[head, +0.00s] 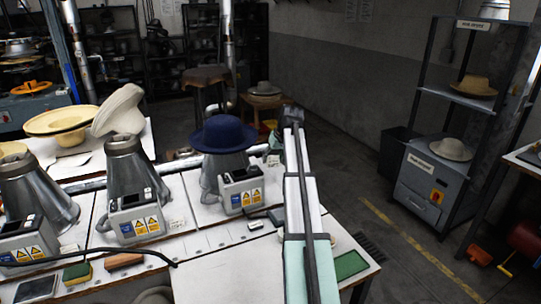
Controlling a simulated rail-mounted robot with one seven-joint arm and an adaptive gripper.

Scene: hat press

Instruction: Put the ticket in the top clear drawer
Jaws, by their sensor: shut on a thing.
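My arm reaches from the bottom of the head view up to my gripper (293,116), a small dark shape at the arm's far end. It is up in front of the bench's right end, to the right of the navy hat. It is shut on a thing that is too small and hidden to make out. I cannot tell a ticket apart from the small white labels on the bench. No clear drawer can be made out. A grey cabinet (421,184) with a label and an orange switch plate stands at the right, apart from my gripper.
The white bench (195,240) carries metal hat presses (130,170) with control boxes; a navy hat (224,134) sits on one. A green tray (350,264) lies at the bench's right end. A dark shelf rack (471,100) holds hats. Grey floor (385,250) is open between.

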